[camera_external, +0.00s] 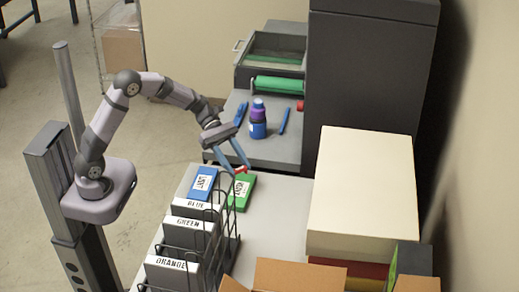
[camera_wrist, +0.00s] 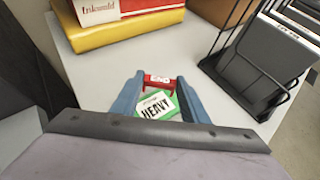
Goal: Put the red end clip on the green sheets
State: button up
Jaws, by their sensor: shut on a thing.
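The green sheets (camera_external: 241,192) are a small flat pack with a white label, lying on the grey table right of the wire rack. In the wrist view the green sheets (camera_wrist: 170,97) show between my fingers, with a label reading "HEAVY". The red end clip (camera_wrist: 158,83) is between the tips of my gripper (camera_wrist: 160,78), which is shut on it. In the external view the red end clip (camera_external: 240,170) shows at my fingertips, at the far end of the green sheets. I cannot tell whether it touches them.
A blue pack (camera_external: 202,180) lies left of the green sheets. A wire rack (camera_external: 190,235) with bins marked BLUE, GREEN and ORANGE stands in front. A blue and purple bottle (camera_external: 258,122) stands behind on a lower shelf. A large cream stack (camera_external: 363,190) stands at right.

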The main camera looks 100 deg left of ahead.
aim_at(237, 186)
jog(key=shift+f+p, duration=0.4)
jog(key=shift+f, duration=2.5)
jog(key=shift+f, duration=0.1)
jog(key=shift+f, duration=0.1)
jog(key=o, duration=1)
jog(key=shift+r, duration=0.3)
jog(key=shift+s+a, duration=0.2)
jog(key=b+v, duration=0.2)
jog(key=v, duration=0.9)
jog(key=shift+s+b, duration=0.15)
jog(key=shift+b, duration=0.25)
